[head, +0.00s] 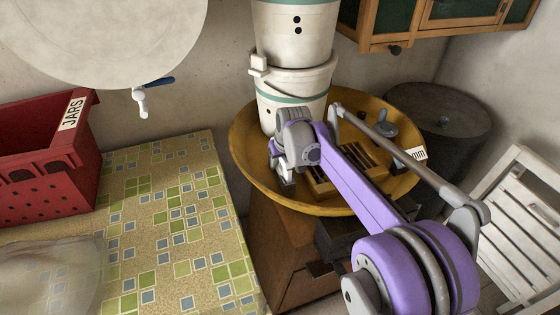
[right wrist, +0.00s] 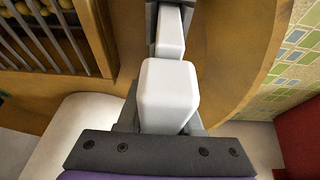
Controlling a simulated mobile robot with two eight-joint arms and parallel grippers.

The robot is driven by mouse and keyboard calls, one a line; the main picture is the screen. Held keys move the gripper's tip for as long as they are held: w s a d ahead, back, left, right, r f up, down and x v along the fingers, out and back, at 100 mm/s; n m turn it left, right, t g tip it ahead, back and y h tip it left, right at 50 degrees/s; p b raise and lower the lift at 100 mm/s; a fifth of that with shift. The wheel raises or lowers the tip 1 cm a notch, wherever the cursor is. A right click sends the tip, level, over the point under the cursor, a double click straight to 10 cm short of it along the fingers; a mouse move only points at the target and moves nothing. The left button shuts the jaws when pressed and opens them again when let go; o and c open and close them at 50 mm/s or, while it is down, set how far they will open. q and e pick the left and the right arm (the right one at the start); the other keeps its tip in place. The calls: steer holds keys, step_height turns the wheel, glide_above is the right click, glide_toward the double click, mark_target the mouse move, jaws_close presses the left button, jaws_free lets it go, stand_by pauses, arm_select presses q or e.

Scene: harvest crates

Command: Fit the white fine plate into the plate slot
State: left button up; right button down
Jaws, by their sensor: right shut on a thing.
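My right gripper (head: 284,180) is low over the left part of the round yellow tray, beside the white stacked buckets. In the right wrist view its dark jaws (right wrist: 171,18) are closed about a narrow white piece (right wrist: 172,32), which I take to be the white fine plate; most of its shape is hidden. A wooden box with dark slots (head: 322,187) stands on the tray, right of the gripper. Its barred top also shows in the right wrist view (right wrist: 45,35). I cannot tell which opening is the plate slot. My left gripper is out of view.
The white buckets (head: 297,85) stand at the back of the yellow tray (head: 250,150). A red crate labelled JARS (head: 45,170) sits on the mosaic-patterned table (head: 170,220) at left. A white slatted chair (head: 520,230) is at right. The table's middle is clear.

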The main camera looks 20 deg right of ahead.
steer(key=shift+f, duration=0.15)
steer(key=shift+c, duration=2.4)
jaws_free()
steer(key=v, duration=1.1)
steer(key=shift+w, duration=0.1)
steer(key=shift+f, duration=0.1)
